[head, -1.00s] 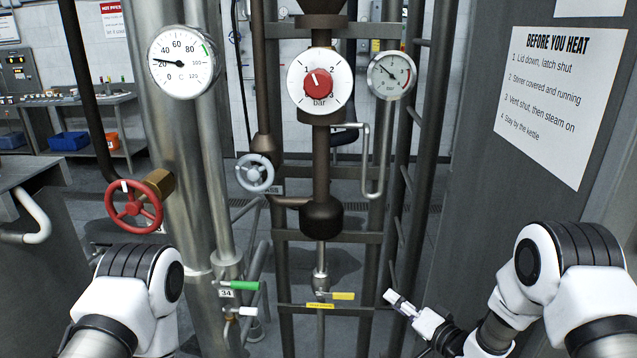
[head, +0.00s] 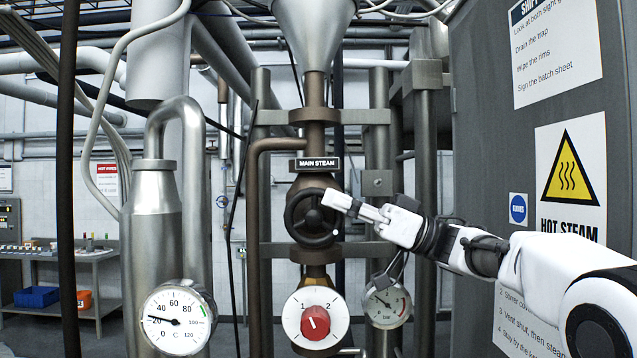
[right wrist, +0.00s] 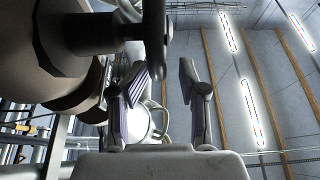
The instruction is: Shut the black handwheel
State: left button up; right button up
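The black handwheel (head: 313,217) is on the brown vertical steam pipe, under a "MAIN STEAM" label (head: 315,163). My right gripper (head: 345,204) reaches in from the right, and its fingers overlap the wheel's right rim in the head view. In the right wrist view my gripper (right wrist: 164,66) is open, with a clear gap between its fingers. The handwheel shows nearly edge-on there (right wrist: 155,30), and its rim runs down in line with the gap. Whether a finger touches it I cannot tell. My left gripper is not in view.
A red-knobbed dial (head: 315,320) sits below the handwheel, with a gauge (head: 387,303) to its right and another (head: 177,318) at lower left. A grey panel with signs (head: 520,120) stands close on the right, behind my right arm.

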aim_at(314, 193)
jog(key=a, duration=0.1)
jog(key=a+r, duration=0.1)
jog(key=s+a, duration=0.1)
jog(key=shift+r+p, duration=0.25)
jog(key=shift+p, duration=0.15)
jog(key=shift+w+a+f, duration=0.15)
jog(key=shift+w+a, duration=0.2)
jog(key=shift+a, duration=0.2)
jog(key=shift+w+a+f, duration=0.15)
jog(key=shift+w+a, duration=0.15)
jog(key=shift+a, duration=0.2)
jog(key=shift+d, duration=0.15)
jog(key=shift+s+d, duration=0.1)
jog(key=shift+d, duration=0.4)
grip_shut()
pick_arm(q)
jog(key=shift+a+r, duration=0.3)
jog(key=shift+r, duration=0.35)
pick_arm(e)
jog(key=shift+r, duration=0.2)
grip_release()
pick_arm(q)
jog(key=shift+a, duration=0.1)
pick_arm(e)
jog(key=shift+a+f, duration=0.1)
jog(key=shift+a, duration=0.05)
